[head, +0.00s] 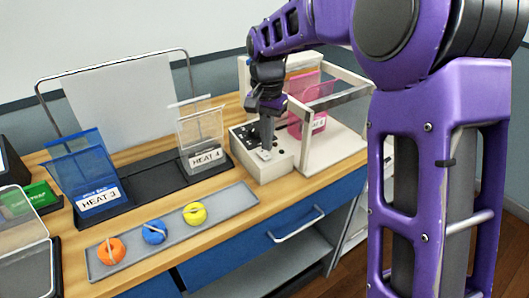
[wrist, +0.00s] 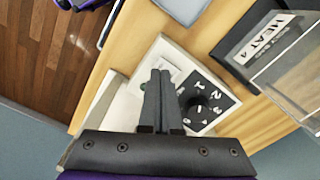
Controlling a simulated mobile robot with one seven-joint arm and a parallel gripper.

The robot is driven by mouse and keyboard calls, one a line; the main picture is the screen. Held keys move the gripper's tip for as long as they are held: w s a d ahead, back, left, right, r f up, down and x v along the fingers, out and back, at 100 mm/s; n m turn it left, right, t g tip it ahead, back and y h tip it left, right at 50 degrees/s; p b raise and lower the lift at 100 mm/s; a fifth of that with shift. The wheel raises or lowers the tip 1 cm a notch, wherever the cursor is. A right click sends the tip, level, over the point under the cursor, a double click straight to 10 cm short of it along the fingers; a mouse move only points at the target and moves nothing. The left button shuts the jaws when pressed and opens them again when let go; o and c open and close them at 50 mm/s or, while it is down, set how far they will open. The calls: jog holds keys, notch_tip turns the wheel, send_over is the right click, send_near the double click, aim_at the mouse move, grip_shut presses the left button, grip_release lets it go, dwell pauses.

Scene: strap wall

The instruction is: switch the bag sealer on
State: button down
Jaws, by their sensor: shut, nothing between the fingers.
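The bag sealer is a cream machine whose control box (head: 277,170) sits at the right end of the wooden counter. Its top also shows in the wrist view (wrist: 150,58), with a black numbered dial (wrist: 197,109) right of my fingers. A small green part (wrist: 143,89) shows just left of the fingers, mostly hidden by them. My gripper (head: 266,148) is shut and empty, pointing down over the control box. In the wrist view its fingertips (wrist: 160,75) lie over a pale plate (wrist: 167,67) on the panel. I cannot tell whether they touch it.
A clear holder labelled HEAT 4 (head: 205,157) is close on the left.

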aim_at(267, 155)
jog(key=shift+f+b, duration=0.7)
jog(key=shift+f, duration=0.4)
dwell(0.6)
notch_tip(267, 155, up, 7)
jog(key=p, duration=0.6)
dwell(0.5)
